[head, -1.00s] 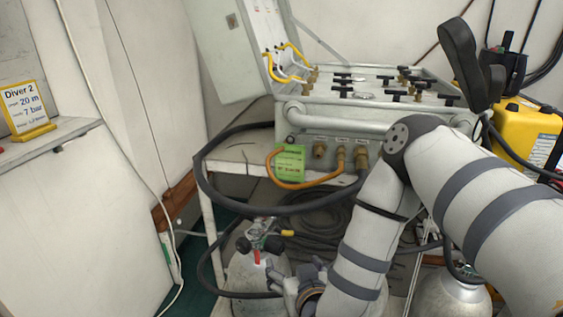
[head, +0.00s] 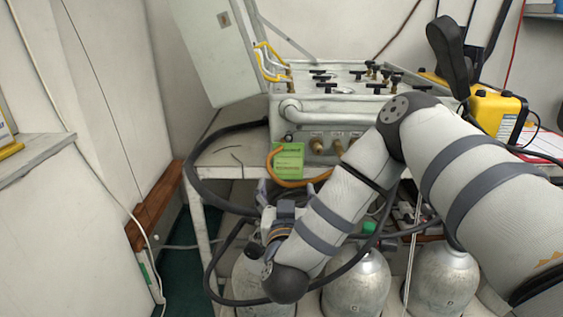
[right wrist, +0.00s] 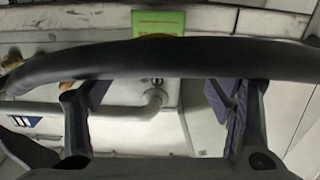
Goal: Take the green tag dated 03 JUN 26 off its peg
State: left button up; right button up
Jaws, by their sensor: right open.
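The green tag (head: 289,160) hangs at the front of the air panel (head: 330,108), by the orange hose. Its date is too small to read and I cannot make out the peg. The tag also shows at the top of the right wrist view (right wrist: 158,22), partly covered by a black hose (right wrist: 160,60). My right gripper (head: 283,192) is open and empty, just below the tag and apart from it. My left gripper is not in view.
The orange hose (head: 312,180) loops beside the tag. A thick black hose (head: 192,170) curves around the left of the stand. Grey cylinders (head: 358,285) stand below. A yellow case (head: 497,112) is at the right. The floor at the left is open.

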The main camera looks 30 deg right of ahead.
aim_at(289, 161)
jog(key=x, duration=0.6)
jog(key=shift+d+b, duration=0.3)
jog(key=x, duration=0.4)
jog(key=r+x, duration=0.1)
jog(key=x, duration=0.1)
jog(key=c, duration=0.7)
